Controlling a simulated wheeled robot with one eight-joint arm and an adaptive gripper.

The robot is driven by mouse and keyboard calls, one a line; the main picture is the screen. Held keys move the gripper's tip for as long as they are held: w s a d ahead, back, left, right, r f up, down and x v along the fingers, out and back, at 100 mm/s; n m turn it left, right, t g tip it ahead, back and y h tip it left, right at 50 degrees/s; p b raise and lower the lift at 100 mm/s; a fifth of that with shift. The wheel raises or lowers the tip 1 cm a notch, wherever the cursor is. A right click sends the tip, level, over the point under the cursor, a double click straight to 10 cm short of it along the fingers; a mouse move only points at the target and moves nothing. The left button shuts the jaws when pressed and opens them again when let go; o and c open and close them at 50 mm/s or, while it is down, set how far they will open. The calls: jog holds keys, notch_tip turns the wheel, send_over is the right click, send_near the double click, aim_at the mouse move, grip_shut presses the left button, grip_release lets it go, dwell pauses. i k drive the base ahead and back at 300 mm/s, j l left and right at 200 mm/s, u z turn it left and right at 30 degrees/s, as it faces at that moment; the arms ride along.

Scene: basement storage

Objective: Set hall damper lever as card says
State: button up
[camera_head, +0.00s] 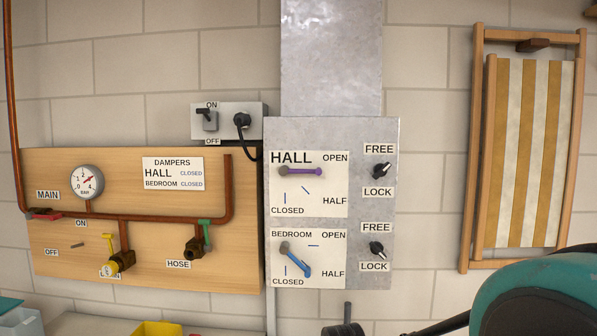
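The hall damper lever (303,171) is purple, on the upper white plate (325,200) marked HALL. It lies level, pointing right from its grey pivot, below the word OPEN. The CLOSED mark is straight below the pivot, and HALF is at the lower right. A black knob (381,171) sits right of it between FREE and LOCK; its tip leans up and right, and I cannot tell its exact setting. The dampers card (173,173) reads HALL CLOSED, BEDROOM CLOSED.
The blue bedroom lever (295,259) points down-right towards HALF, beside its own lock knob (377,248). A pipe board (60,200) with gauge and valves is left. A folded striped chair (530,150) is right. A teal rounded body (540,295) fills the lower right; a dark fitting (343,329) shows below.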

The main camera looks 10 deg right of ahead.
aim_at(285, 170)
jog(key=k, duration=1.25)
